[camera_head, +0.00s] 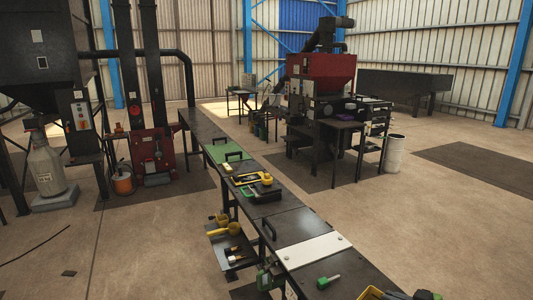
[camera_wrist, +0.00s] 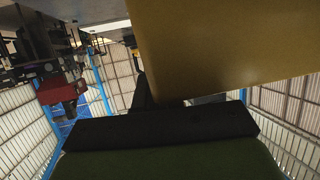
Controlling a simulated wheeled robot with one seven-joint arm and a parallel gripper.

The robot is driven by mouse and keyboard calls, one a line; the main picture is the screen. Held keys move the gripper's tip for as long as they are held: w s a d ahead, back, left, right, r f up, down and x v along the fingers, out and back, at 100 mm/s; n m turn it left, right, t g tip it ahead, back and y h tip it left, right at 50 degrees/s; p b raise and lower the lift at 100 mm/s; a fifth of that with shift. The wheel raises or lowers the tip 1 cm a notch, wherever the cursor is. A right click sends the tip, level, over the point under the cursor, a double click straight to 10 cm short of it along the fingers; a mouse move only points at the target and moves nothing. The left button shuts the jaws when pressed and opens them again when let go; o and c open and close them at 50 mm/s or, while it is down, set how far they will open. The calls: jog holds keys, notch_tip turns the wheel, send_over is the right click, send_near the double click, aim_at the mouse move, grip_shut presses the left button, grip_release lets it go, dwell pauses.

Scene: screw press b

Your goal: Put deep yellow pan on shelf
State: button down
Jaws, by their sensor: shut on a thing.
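In the wrist view, my gripper (camera_wrist: 152,98) shows as dark parts, with one dark finger beside a large deep yellow surface, which looks like the deep yellow pan (camera_wrist: 220,45). My gripper is shut on it; the rest of it is out of frame. A low shelf (camera_head: 238,265) under the long bench holds a yellow pan-like piece (camera_head: 233,231) and smaller yellow-and-black items.
The long dark bench (camera_head: 205,130) runs away from me, with a green mat (camera_head: 222,152), black handles and a white plate (camera_head: 313,250) on it. A green-handled tool (camera_head: 328,282) lies near its front. A red machine (camera_head: 320,68) stands behind. The floor to the right is clear.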

jog(key=a+f, duration=0.1)
jog(key=a, duration=0.3)
jog(key=a+f+n+g+y, duration=0.1)
jog(key=a, duration=0.2)
jog(key=a+f+n+y, duration=0.1)
jog(key=a, duration=0.3)
jog(key=shift+a+g, duration=0.3)
jog(key=shift+a, duration=0.05)
jog(key=s+a+f+n+g+y, duration=0.1)
jog(key=s+a+f+n+g, duration=0.1)
jog(key=a, duration=0.8)
jog(key=shift+s+a, duration=0.25)
jog(key=shift+s, duration=0.6)
